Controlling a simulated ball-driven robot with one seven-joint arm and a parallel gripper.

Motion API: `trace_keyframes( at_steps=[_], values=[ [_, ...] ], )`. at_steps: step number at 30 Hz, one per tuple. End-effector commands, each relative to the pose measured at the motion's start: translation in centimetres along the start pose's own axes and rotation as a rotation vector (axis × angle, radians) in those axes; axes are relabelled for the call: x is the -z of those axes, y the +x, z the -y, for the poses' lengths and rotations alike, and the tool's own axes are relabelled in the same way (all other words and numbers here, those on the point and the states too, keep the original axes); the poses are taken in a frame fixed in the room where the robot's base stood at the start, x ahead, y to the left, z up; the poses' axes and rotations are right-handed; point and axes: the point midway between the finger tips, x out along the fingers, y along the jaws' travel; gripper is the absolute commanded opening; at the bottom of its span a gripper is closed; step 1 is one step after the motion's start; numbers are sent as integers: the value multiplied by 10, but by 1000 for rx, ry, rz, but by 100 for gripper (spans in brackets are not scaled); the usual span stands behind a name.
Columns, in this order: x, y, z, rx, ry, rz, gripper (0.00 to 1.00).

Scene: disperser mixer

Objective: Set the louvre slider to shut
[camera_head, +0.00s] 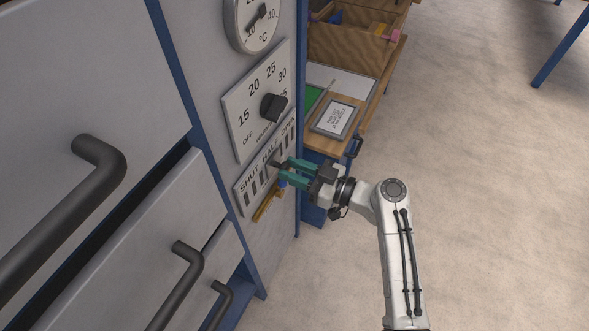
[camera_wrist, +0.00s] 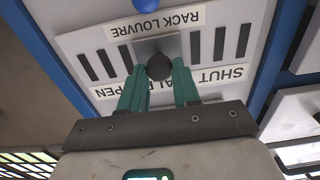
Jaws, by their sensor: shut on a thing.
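The louvre panel (camera_head: 241,199) is a light plate on the grey cabinet front, with dark vent slots and the labels SHUT, HALF and OPEN. In the wrist view the louvre panel (camera_wrist: 75,42) appears upside down, with SHUT at the right. The slider's dark round knob (camera_wrist: 159,67) sits on a grey square plate about mid-panel, near HALF. My gripper (camera_head: 284,166) has green fingers and reaches the panel from the right. In the wrist view my gripper (camera_wrist: 158,74) is shut on the knob, one finger on each side. The fingers partly cover the HALF and OPEN labels.
Above the panel are a dial plate with a black knob (camera_head: 273,107) and a thermometer (camera_head: 252,20). Large drawer handles (camera_head: 98,160) stick out at the left. A brass-coloured piece (camera_head: 266,206) is below the panel. A wooden desk (camera_head: 322,142) stands behind; open floor lies right.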

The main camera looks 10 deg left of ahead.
Motion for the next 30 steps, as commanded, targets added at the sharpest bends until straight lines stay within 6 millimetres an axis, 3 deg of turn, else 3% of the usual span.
trace_keyframes(
  at_steps=[13, 24, 30],
  values=[
    [0, 0, 7, 1, -1, 1, 0],
    [-2, 0, 77, 2, 1, 3, 0],
    [-1, 0, 90, 2, 1, 1, 0]
  ],
)
